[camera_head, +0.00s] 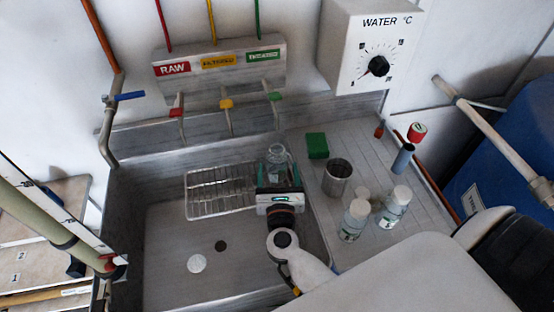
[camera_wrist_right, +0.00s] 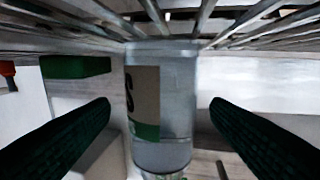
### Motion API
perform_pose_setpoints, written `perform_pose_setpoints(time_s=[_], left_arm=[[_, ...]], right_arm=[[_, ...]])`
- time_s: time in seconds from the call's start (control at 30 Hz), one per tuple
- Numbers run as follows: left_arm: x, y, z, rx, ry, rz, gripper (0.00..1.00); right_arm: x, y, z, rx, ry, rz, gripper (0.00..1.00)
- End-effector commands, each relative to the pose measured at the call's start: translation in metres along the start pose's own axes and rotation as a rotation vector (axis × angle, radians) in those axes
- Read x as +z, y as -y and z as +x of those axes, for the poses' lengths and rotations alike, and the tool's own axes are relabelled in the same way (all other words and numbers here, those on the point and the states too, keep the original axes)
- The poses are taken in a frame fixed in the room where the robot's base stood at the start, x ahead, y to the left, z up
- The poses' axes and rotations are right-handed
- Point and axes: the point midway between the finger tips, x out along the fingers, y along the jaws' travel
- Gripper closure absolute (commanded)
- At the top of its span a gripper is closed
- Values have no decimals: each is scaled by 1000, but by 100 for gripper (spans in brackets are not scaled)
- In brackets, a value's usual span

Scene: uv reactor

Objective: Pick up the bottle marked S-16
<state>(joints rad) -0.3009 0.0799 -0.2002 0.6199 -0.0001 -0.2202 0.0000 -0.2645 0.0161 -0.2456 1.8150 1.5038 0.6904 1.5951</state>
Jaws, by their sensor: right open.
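A clear bottle (camera_head: 277,155) with a narrow neck stands at the right end of the wire rack in the sink. In the right wrist view the bottle (camera_wrist_right: 178,110) shows a brown and green label with a letter S; the rest of the marking is turned out of sight. My right gripper (camera_head: 277,175) is open, with its two dark fingers on either side of the bottle. In the wrist view there is a gap between each finger and the glass. The bottle's lower part is hidden behind the gripper in the head view. My left gripper is not in view.
The wire rack (camera_head: 205,198) sits across the sink (camera_head: 170,255). On the counter right of it are a green block (camera_head: 317,146), a metal cup (camera_head: 337,178) and white-capped bottles (camera_head: 354,220), (camera_head: 396,206). Taps (camera_head: 226,104) hang behind.

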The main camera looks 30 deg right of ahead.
Motion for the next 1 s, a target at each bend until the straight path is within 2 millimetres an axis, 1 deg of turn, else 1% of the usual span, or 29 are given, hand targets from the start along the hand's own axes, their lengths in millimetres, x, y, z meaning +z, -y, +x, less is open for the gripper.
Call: perform_pose_setpoints(time_s=[0.03, 0.1, 0.2, 0.27, 0.37, 0.57, 0.8, 0.9, 1.0], left_arm=[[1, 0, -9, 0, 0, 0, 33], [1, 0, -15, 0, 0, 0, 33], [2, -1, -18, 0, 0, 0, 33], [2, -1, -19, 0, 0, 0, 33], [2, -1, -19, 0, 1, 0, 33], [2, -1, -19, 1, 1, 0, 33], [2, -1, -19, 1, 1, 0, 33], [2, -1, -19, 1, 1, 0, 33], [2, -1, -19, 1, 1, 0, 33]], right_arm=[[-7, 0, 9, 1, -4, -1, 28], [-10, 1, 20, 0, -4, -1, 28], [-8, 2, 34, 1, -3, -2, 28], [-7, 2, 40, 1, -2, -2, 28], [-6, 1, 44, 1, -1, 0, 28], [-5, 1, 44, 1, 0, 1, 28], [-5, 1, 44, 1, -1, 1, 67], [-6, 2, 44, 1, -2, 1, 82], [-5, 2, 44, 1, -2, 1, 82]])
